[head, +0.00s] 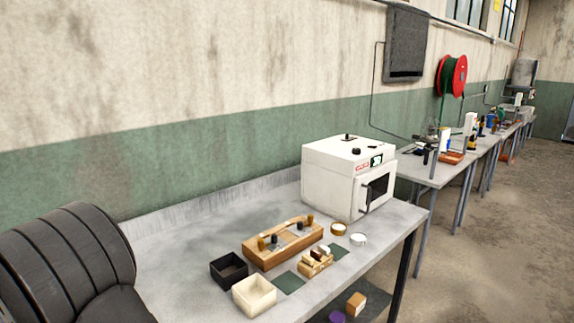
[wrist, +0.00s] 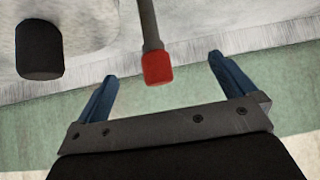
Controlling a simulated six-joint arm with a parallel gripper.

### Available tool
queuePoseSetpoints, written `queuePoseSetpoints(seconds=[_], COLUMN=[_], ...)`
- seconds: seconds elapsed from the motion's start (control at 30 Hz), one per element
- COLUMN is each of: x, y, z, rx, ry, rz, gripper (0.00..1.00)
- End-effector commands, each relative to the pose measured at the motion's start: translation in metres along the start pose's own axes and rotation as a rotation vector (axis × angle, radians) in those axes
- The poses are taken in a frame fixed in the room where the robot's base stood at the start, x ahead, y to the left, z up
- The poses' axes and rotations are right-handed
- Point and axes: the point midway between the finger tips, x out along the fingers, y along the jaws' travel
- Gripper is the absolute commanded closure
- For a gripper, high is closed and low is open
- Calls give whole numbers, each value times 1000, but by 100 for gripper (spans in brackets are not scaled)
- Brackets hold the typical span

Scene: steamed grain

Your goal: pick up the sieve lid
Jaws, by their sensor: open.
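Two small round pieces lie on the grey bench in front of the white oven in the head view: a brass-coloured ring-like one (head: 338,229) and a whitish disc-like one (head: 358,239). Either could be the sieve lid; they are too small to tell which. Neither shows in the wrist view. My gripper (wrist: 162,66) shows only in the wrist view, with its two blue fingers spread wide apart and nothing held. A grey rod with a red tip (wrist: 158,68) shows between the fingers in the picture; its distance is unclear.
The white oven (head: 345,180) stands at the bench's back right. A wooden block with knobs (head: 270,250), a black box (head: 228,270), a cream box (head: 254,296) and a small wooden rack (head: 315,264) crowd the front. A black cylinder (wrist: 39,50) is near my gripper's view. The bench's back left is clear.

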Motion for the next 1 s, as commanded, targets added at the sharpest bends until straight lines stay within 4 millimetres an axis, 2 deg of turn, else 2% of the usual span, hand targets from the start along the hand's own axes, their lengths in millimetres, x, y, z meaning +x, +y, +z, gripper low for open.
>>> queuePoseSetpoints(seconds=[0.37, 0.47, 0.6, 0.67, 0.9, 1.0], x=[0, 0, 0, 0, 0, -8], y=[0, 0, 0, 0, 0, -5], z=[0, 0, 0, 0, 0, -12], rx=[0, 0, 0, 0, -1, -15], ry=[0, 0, 0, 0, 1, 23], rz=[0, 0, 0, 0, 0, -11], gripper=[0, 16, 43, 53, 53, 53])
